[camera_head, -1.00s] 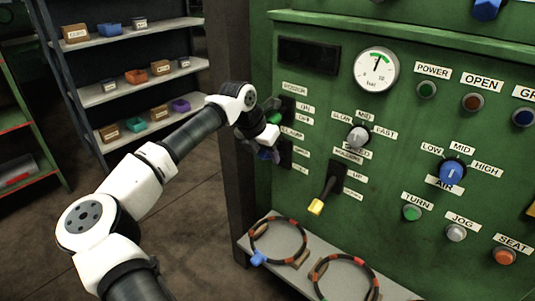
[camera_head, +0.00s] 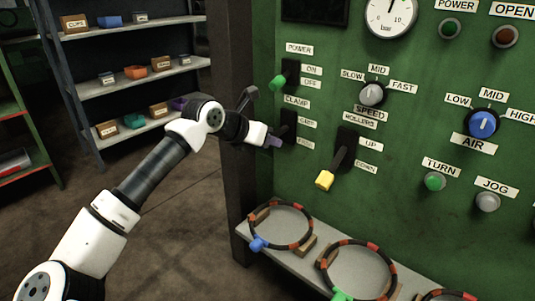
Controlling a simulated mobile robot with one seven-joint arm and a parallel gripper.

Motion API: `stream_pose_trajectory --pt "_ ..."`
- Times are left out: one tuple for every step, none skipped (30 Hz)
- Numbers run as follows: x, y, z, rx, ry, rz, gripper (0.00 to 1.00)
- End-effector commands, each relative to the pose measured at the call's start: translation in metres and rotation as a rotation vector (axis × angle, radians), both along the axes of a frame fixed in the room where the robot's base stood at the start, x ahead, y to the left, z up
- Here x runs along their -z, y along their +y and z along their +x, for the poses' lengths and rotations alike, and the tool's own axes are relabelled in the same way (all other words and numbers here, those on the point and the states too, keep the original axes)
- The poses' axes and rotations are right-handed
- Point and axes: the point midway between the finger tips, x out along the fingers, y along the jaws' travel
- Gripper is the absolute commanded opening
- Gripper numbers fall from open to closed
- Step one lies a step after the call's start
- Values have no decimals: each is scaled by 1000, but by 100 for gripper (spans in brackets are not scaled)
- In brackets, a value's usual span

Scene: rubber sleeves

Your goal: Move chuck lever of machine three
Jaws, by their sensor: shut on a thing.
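No label I can read says chuck. A lever labelled CLAMP, with a dark slot (camera_head: 289,120), is on the green machine panel. Its dull purple handle end (camera_head: 274,142) shows at the tip of my gripper (camera_head: 267,138). My gripper comes from the left and is shut on this lever handle. The fingers are small in view and partly hidden. Above it is the green-tipped POWER lever (camera_head: 278,83), apart from my gripper. To the lower right the yellow-tipped ROLLERS lever (camera_head: 325,180) points down.
Knobs for SPEED (camera_head: 372,93) and AIR (camera_head: 483,124) are to the right. Below the panel, a grey ledge (camera_head: 262,267) holds several red-and-black rings, one (camera_head: 292,243) nearest. A dark post (camera_head: 228,60) edges the panel. A shelf (camera_head: 140,83) with small bins stands behind left.

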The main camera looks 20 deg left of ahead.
Motion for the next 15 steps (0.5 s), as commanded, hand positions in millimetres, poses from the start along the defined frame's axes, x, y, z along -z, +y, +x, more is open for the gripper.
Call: stream_pose_trajectory --pt "17 0 -1 -2 -43 -19 0" --pt "19 0 0 -1 -69 -28 0" --pt "22 0 0 -1 -103 -40 0" --pt "24 0 0 -1 -126 -49 0" --pt "25 0 1 -2 -152 -58 0" --pt "28 0 1 -2 -181 -70 0" --pt "29 0 2 -2 -205 -79 0" --pt "31 0 2 -1 -226 -86 0" --pt "32 -1 3 -1 -256 -96 0" --pt "34 -1 3 -1 -276 -104 0" --pt "35 -1 4 -1 -295 -111 0" --pt "36 -1 5 -1 -319 -120 0" --pt "37 -2 5 -1 -337 -127 0" --pt "38 -2 6 -1 -353 -133 0" --pt "39 -2 6 -1 -374 -139 0"
